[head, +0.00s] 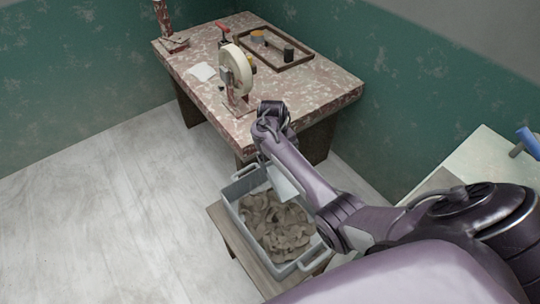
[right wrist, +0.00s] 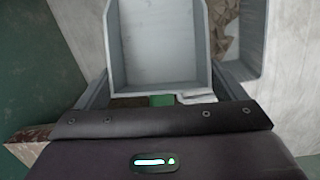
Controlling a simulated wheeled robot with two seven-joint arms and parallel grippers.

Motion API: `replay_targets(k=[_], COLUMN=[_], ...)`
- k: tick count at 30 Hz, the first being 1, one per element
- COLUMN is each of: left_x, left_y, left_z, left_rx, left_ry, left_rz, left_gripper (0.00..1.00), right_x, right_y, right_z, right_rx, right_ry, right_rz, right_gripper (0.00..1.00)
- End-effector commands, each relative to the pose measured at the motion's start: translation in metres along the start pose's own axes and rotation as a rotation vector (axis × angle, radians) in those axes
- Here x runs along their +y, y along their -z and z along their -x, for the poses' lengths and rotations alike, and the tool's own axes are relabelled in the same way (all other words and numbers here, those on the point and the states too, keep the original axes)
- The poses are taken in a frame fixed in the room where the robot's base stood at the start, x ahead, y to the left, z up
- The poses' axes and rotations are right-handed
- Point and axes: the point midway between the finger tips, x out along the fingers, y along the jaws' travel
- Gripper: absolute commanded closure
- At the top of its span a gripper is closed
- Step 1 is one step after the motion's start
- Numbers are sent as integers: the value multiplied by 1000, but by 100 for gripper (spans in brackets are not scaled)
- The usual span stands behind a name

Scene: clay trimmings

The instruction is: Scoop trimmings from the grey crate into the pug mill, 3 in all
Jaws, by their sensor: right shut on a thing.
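The grey crate (head: 232,206) stands on a low wooden stand and holds a heap of brown clay trimmings (head: 275,226). In the right wrist view the crate's wall (right wrist: 254,45) and some trimmings (right wrist: 225,25) show at the upper right. My right gripper (right wrist: 160,98) is shut on a pale grey scoop (right wrist: 160,45), whose pan looks empty. In the head view part of the scoop (head: 284,184) shows beside my right arm, over the crate's back part; the gripper itself is hidden there. I cannot pick out the pug mill with certainty. My left gripper is out of view.
A pale surface (head: 480,160) with a blue-ended thing (head: 528,142) is at the right. The floor at left is clear.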

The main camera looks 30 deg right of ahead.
Motion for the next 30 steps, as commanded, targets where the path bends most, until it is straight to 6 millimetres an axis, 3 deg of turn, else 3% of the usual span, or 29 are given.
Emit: replay_targets(k=[2,7,14,30], left_x=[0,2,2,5], left_y=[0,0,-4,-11], left_z=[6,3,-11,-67], left_rx=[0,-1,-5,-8], left_ry=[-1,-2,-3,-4], left_rz=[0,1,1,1], left_gripper=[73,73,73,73], right_x=[-19,-30,-33,-40], right_y=[4,4,-8,-35], right_z=[12,14,-2,-35], right_rx=[3,18,92,289], right_ry=[76,114,106,88], right_rz=[-95,-160,-164,-170], right_gripper=[38,38,38,38])
